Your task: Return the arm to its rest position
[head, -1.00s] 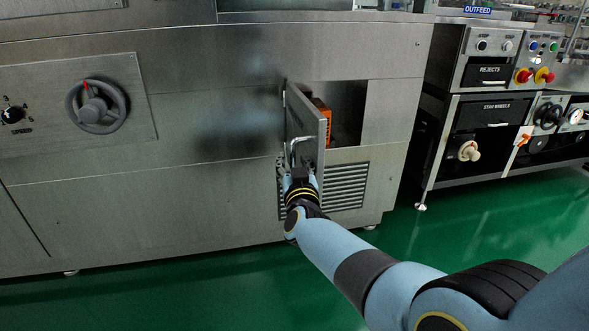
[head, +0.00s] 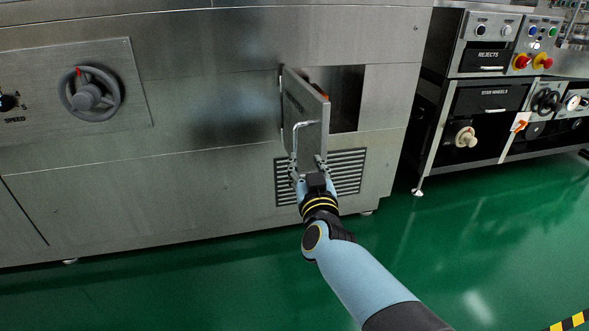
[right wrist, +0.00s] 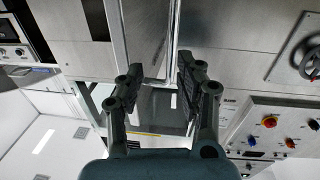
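My right gripper (head: 309,170) is just in front of the open cabinet door, low by its bottom edge and below the handle. Its fingers are spread apart with nothing held between them, as the right wrist view (right wrist: 158,84) also shows. The steel door (head: 304,108) stands swung outward from its opening, with a bent bar handle (head: 296,137) on its face. In the right wrist view, the edge of a steel panel runs up beyond the fingers. I cannot tell whether a finger touches the door. My left gripper is not in view.
The washer's steel front (head: 205,170) fills the left, with a handwheel (head: 91,94) on it. A louvred vent (head: 346,172) lies behind my gripper. A cabinet with knobs and buttons (head: 484,112) stands at right. The green floor (head: 480,250) is clear in front.

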